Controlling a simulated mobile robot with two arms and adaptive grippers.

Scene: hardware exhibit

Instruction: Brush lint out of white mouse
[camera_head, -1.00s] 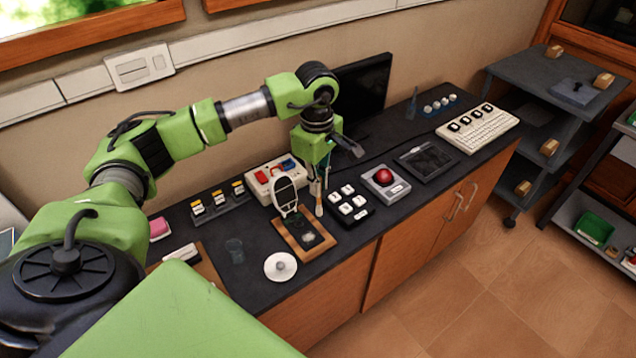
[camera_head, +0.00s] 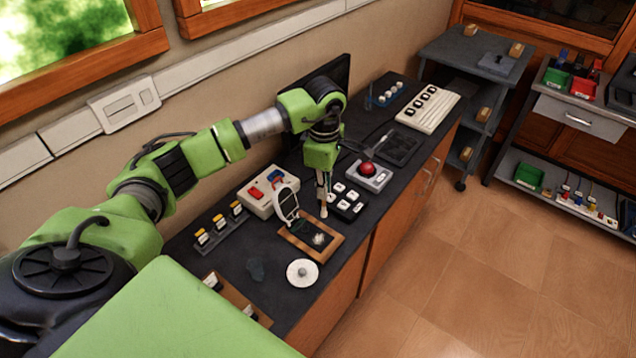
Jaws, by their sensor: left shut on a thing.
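The white mouse (camera_head: 288,204) stands tilted up, its oval shell open towards me, at the back of a wooden-framed tray (camera_head: 335,246) with a dark inset. A pale tuft of lint (camera_head: 319,239) lies on the inset in front of it. My left gripper (camera_head: 322,174) points down behind and right of the mouse, shut on a slim brush (camera_head: 323,207). The brush hangs bristles down near the tray's back right corner; I cannot tell if it touches anything. My right gripper is out of view.
A white box with red and blue parts (camera_head: 258,197) stands behind the mouse. A black key pad (camera_head: 347,202) and a red-button box (camera_head: 369,176) sit to the right.

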